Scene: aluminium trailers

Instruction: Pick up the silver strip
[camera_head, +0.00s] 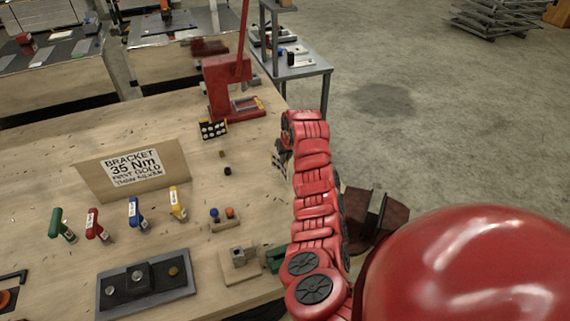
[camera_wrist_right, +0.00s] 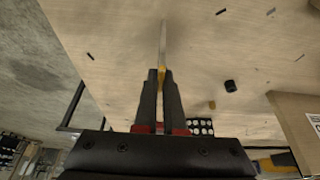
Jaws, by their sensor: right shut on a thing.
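In the right wrist view, my right gripper (camera_wrist_right: 160,73) is shut on a thin, pale silver strip (camera_wrist_right: 163,42) that sticks out past the fingertips. A small yellow patch shows at the fingertips, and I cannot tell whether it belongs to the strip. In the head view, my right gripper (camera_head: 281,158) is near the right edge of the wooden table, partly hidden by my red arm. The strip is too small to make out there. My left gripper is not in view.
The wooden table (camera_head: 60,160) carries a cardboard sign (camera_head: 135,168), a red press (camera_head: 222,85), a black block with white round spots (camera_head: 213,129) and several coloured-handled tools. A grey tray (camera_head: 145,285) and a small wooden block (camera_head: 239,263) are nearer. Open floor lies to the right.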

